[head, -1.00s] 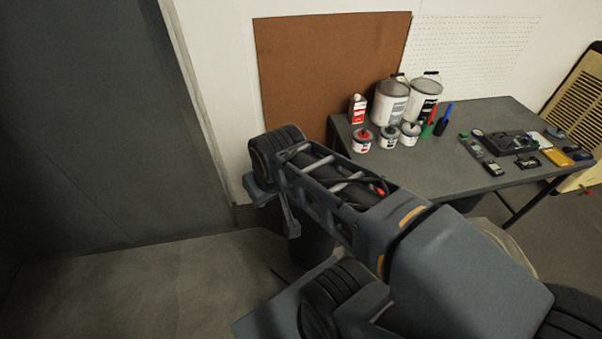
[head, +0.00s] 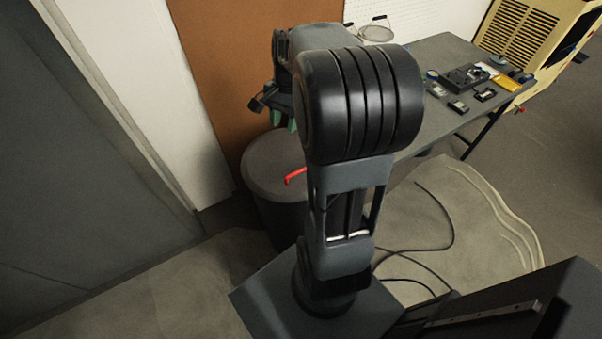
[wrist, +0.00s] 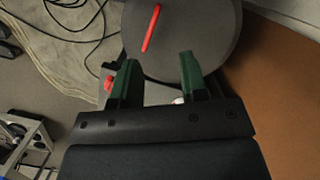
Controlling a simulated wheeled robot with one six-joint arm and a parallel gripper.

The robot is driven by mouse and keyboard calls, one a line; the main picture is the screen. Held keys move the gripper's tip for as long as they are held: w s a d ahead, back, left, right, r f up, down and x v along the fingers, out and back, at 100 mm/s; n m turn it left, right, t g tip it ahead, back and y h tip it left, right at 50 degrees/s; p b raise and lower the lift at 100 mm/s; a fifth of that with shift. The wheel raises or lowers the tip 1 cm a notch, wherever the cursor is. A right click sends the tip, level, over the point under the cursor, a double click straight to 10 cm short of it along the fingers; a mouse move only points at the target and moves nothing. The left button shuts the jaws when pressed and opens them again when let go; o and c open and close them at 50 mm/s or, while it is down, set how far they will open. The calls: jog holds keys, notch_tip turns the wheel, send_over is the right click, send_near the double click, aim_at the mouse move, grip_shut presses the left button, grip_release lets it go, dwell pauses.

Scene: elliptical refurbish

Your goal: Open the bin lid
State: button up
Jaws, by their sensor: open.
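The bin (head: 278,215) is a dark round can standing on the floor in front of the brown board. Its grey round lid (head: 268,165) lies flat on top and looks closed, with a red bar handle (head: 296,176) partly hidden by my arm in the head view. In the wrist view the lid (wrist: 190,35) and its red handle (wrist: 151,28) lie beyond the fingertips. My gripper (wrist: 158,68) is open and empty, its two green fingers apart, with the handle ahead of the gap. In the head view my gripper (head: 284,122) is mostly hidden behind my arm, above the lid's far side.
The brown board (head: 215,70) and a grey wall panel (head: 80,150) are close behind and left. Black cables (head: 440,225) lie on the floor mat (head: 480,200) at right.

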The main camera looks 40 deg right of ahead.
jog(key=d+f+m+g+y+b, duration=0.1)
jog(key=d+f+m+y+b, duration=0.2)
jog(key=d+f+m, duration=0.55)
jog(key=n+b, duration=0.1)
jog(key=n, duration=0.1)
send_over(301, 166)
jog(key=s+a, duration=0.2)
jog(key=s, duration=0.1)
notch_tip(301, 166, down, 11)
jog(key=shift+f, duration=0.2)
jog(key=shift+x, duration=0.8)
jog(key=shift+c, duration=0.3)
grip_shut()
